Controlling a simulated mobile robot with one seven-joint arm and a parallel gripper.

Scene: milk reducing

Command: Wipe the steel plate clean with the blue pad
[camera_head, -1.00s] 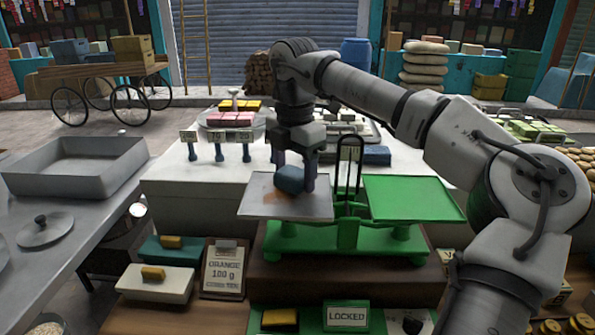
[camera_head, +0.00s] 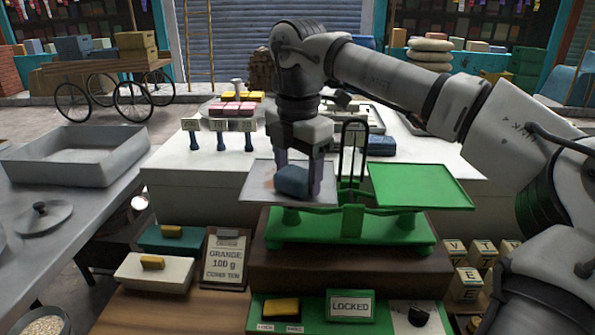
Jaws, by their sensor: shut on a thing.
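The steel plate (camera_head: 255,188) is the left pan of a green balance scale (camera_head: 352,222). My gripper (camera_head: 298,183) points down over the plate and is shut on the blue pad (camera_head: 292,181). The pad is at the plate's middle, low against its surface; I cannot tell whether it touches.
The scale's green right pan (camera_head: 420,186) is empty. A white box (camera_head: 153,272) and a teal box (camera_head: 175,238) sit at front left. A grey tray (camera_head: 75,155) is further left.

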